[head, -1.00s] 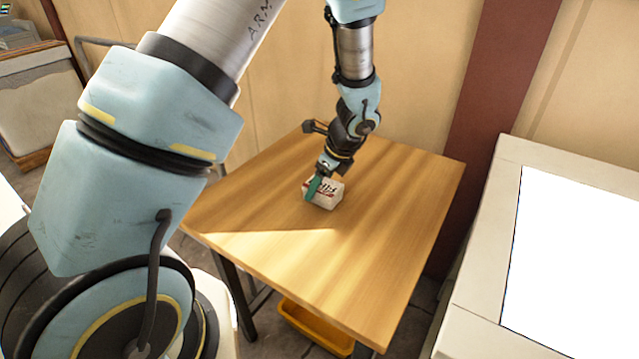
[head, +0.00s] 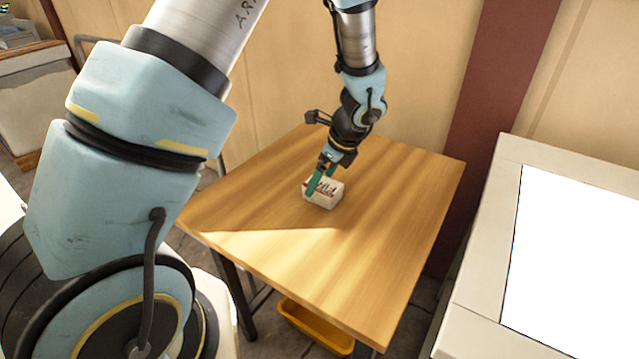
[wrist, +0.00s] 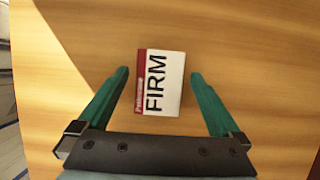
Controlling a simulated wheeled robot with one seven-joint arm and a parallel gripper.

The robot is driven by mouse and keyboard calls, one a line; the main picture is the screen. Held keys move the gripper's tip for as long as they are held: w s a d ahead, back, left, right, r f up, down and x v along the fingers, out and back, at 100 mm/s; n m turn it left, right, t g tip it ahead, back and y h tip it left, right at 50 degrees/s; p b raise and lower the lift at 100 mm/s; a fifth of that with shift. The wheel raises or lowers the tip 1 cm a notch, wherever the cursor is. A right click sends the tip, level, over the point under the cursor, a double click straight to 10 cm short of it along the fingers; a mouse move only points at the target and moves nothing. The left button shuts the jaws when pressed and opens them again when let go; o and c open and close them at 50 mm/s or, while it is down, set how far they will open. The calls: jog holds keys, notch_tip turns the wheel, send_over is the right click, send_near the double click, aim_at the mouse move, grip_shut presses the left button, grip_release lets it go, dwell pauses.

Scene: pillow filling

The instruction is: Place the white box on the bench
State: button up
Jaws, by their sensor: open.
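The white box (head: 328,194) has a red band and the word FIRM on it. It rests on the wooden table (head: 380,240), the only bench-like surface under it. In the wrist view the box (wrist: 166,84) lies between and slightly beyond the tips of my gripper's two green fingers. My gripper (head: 321,184) is open, with a gap between each finger and the box in the wrist view. In the head view one finger covers part of the box's left side.
A yellow bin (head: 315,325) is under the table's front edge. A pale unit with a bright white top (head: 565,260) stands at the right. A wall is behind the table. The table around the box is clear.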

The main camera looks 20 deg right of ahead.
jog(key=v, duration=0.9)
jog(key=shift+r+b, duration=0.3)
jog(key=shift+r, duration=0.1)
jog(key=s+a+r+n+g+h, duration=0.1)
jog(key=a+n, duration=1.2)
jog(key=a, duration=0.1)
jog(key=s+a+r+n+g+h, duration=0.1)
jog(key=s+a+r+n+h, duration=0.1)
jog(key=a+n, duration=1.2)
jog(key=shift+s+a, duration=0.15)
jog(key=shift+a, duration=0.65)
jog(key=shift+c, duration=0.2)
